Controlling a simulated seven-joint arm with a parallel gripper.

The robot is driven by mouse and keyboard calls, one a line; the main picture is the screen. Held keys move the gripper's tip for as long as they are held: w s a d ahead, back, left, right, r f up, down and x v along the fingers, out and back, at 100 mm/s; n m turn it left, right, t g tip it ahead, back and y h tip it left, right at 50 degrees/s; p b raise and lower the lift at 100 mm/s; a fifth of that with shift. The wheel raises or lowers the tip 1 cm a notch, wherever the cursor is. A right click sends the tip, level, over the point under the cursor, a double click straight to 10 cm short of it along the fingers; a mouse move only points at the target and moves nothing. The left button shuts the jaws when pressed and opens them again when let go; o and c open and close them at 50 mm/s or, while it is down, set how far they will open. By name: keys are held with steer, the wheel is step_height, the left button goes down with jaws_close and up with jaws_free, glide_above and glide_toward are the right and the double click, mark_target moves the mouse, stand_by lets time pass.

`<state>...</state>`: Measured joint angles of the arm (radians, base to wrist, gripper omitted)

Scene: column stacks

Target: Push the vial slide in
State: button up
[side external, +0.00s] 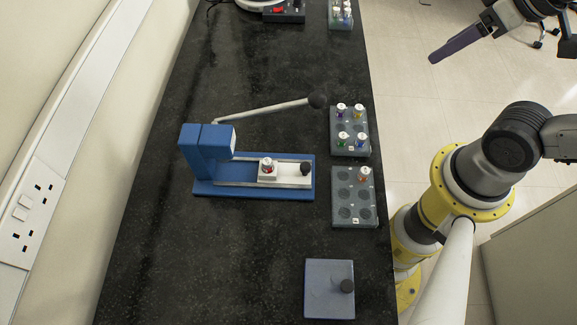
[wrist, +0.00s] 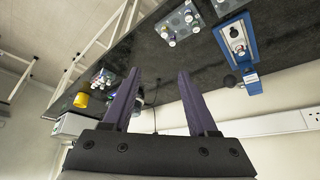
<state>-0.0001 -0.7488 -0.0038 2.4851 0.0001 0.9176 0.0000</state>
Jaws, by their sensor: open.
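The vial slide (side external: 268,174) is a light block on the rail of a blue press (side external: 205,187). A vial (side external: 267,163) with a white cap and red contents stands upright in it. The slide is out to the right of the press head (side external: 219,138), apart from it. A black knob (side external: 305,168) is at the rail's right end. The press also shows at the upper right of the wrist view (wrist: 251,76). My gripper (side external: 433,58) is open and empty, with purple fingers, well off the bench at the upper right. Its two fingers are spread in the wrist view (wrist: 157,73).
A lever with a black ball (side external: 317,99) reaches right above the rail. A rack with several vials (side external: 350,131) and a rack with one vial (side external: 346,205) stand right of the press. A grey plate with a black knob (side external: 320,285) lies nearer. The bench left of it is clear.

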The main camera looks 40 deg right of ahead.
step_height(320, 180, up, 5)
steer(key=n, duration=0.1)
steer(key=n+g, duration=0.1)
steer(key=n, duration=3.4)
glide_above(306, 166)
steer(key=s, duration=0.6)
steer(key=s+x, duration=0.2)
steer(key=x, duration=0.7)
steer(key=s+f+x, duration=0.1)
steer(key=x, duration=0.8)
steer(key=s+f+x, duration=0.1)
steer(key=s+x, duration=0.1)
steer(key=x, duration=0.8)
steer(key=shift+s+f, duration=0.3)
jaws_close()
